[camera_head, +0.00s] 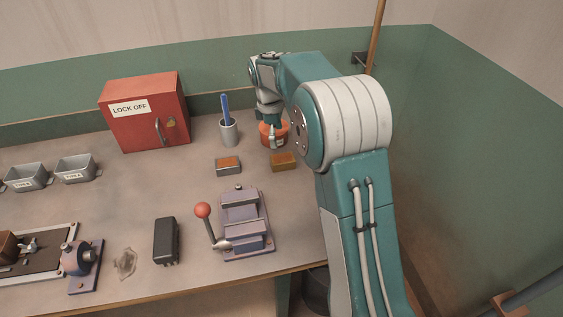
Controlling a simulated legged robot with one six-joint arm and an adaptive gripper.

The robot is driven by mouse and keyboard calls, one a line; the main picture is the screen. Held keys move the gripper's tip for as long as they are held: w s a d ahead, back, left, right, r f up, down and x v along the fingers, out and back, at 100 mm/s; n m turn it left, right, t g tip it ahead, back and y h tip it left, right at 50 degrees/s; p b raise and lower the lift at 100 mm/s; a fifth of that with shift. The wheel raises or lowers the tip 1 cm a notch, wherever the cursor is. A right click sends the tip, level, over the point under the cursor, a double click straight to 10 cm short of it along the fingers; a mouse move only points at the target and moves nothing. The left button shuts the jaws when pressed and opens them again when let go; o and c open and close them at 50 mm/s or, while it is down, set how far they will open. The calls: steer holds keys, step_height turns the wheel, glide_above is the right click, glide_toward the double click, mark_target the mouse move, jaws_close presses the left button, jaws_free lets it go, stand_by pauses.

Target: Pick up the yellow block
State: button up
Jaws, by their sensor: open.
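A small block, dull yellow-brown (284,162), lies on the workbench in the head view, left of my arm's large shoulder joint. It is the nearest match to a yellow block. My gripper (275,140) points down behind this block, at an orange round pot (266,132). The gripper is open; its fingers are small in the picture and partly overlap the pot. I cannot tell whether they touch it. The block is apart from the gripper, and its top is clear.
A grey cup with a blue tool (228,132) and a red lock-off box (145,113) stand behind. A purple-grey clamp with a red-knobbed lever (242,225) stands in front. Metal bins (76,168) are far left.

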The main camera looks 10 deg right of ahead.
mark_target(282, 158)
steer(key=f, duration=0.2)
steer(key=d+f, duration=0.1)
steer(key=f, duration=0.1)
steer(key=shift+s, duration=0.1)
steer(key=f, duration=0.4)
steer(key=shift+d+f, duration=0.25)
steer(key=shift+f, duration=0.05)
steer(key=c, duration=1.3)
